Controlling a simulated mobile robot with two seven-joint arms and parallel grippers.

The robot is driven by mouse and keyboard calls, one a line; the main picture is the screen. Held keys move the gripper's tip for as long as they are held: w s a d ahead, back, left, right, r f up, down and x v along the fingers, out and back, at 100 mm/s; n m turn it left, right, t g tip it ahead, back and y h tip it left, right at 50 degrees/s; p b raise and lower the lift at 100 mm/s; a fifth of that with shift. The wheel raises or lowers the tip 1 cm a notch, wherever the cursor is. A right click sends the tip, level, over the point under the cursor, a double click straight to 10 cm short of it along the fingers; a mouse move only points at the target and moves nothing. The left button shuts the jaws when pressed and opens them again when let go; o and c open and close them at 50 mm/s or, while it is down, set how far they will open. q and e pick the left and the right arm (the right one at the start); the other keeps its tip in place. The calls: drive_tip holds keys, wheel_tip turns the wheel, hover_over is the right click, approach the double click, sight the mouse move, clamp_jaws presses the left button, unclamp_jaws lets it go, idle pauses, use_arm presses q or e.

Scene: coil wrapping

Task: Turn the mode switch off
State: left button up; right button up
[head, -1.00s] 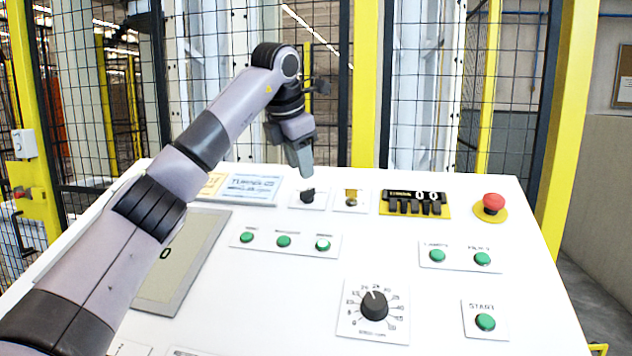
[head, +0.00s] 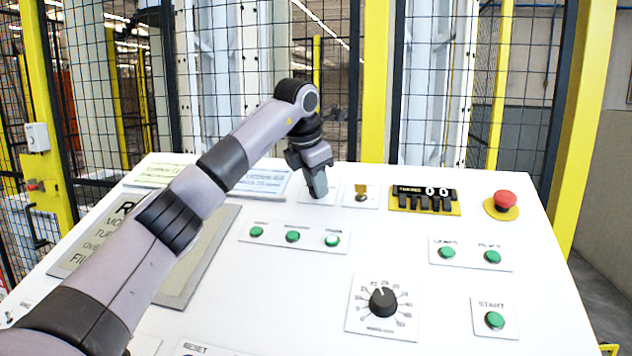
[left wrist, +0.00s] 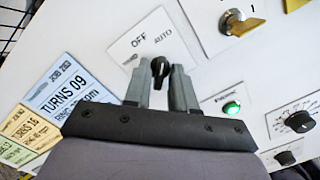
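The mode switch is a small black knob (left wrist: 159,68) on a white plate (left wrist: 150,37) marked OFF and AUTO in the left wrist view. I cannot tell for sure which mark it points to. My left gripper (left wrist: 159,88) is open, with one finger on each side of the knob; I cannot tell if either touches it. In the head view the left gripper (head: 319,192) reaches down over the switch and hides the knob. Only part of the switch plate (head: 305,198) shows there. My right gripper is in no view.
Green buttons (head: 292,236) and a dial (head: 383,302) lie nearer. Cards (head: 262,182) lie to the left. A mesh fence stands behind.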

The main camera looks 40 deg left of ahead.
use_arm(q)
clamp_jaws()
drive_tip(key=shift+n, duration=0.3)
drive_tip(key=n, duration=0.4)
drive_tip(key=shift+n+y, duration=0.4)
drive_tip(key=shift+n, duration=1.7)
drive_tip(key=shift+o, duration=1.9)
unclamp_jaws()
